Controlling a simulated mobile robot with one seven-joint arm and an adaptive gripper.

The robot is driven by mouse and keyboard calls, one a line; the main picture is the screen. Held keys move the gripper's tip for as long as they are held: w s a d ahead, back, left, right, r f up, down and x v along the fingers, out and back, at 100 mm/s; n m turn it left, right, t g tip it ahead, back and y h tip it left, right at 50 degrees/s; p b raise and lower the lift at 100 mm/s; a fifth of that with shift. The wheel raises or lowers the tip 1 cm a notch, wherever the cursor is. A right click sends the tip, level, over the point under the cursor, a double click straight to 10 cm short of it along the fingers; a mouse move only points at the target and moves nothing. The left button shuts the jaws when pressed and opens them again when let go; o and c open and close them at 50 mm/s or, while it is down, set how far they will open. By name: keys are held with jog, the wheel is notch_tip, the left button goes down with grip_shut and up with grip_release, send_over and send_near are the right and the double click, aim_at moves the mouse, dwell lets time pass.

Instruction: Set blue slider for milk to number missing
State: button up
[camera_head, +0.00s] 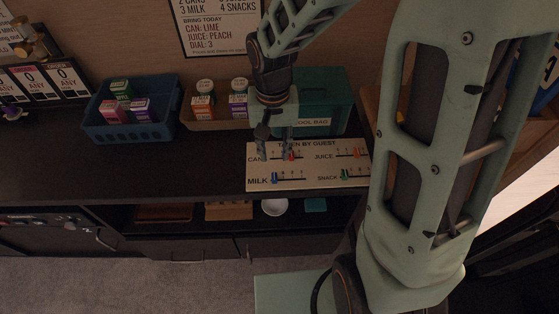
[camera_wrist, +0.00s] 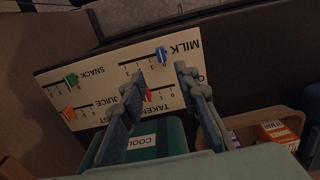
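The pale board (camera_head: 312,183) headed "TAKEN BY GUEST" lies on the dark counter, with slots for cans, milk, juice and snack. The blue slider (camera_head: 275,177) stands at the end of its slot nearest the word MILK; it also shows in the wrist view (camera_wrist: 162,55), where the board is upside down. The digit beside it is too small to read surely. My gripper (camera_head: 275,155) is over the upper left of the board, open and empty. In the wrist view its fingers (camera_wrist: 162,80) are spread, pointing toward the blue slider but apart from it. The red cans slider (camera_wrist: 147,95) shows between them.
The orange juice slider (camera_head: 356,152) and green snack slider (camera_head: 345,174) are on the board's right. A teal cool bag (camera_head: 325,95) stands behind. A wall notice (camera_head: 216,25) includes "3 MILK". A carton bin (camera_head: 180,118) and blue bin (camera_head: 160,130) stand left; the front-left counter is clear.

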aim_at(274, 176)
notch_tip(274, 176, down, 10)
jog(key=shift+a+f+b, duration=0.1)
jog(key=shift+f+b, duration=0.1)
jog(key=shift+b, duration=0.5)
grip_shut()
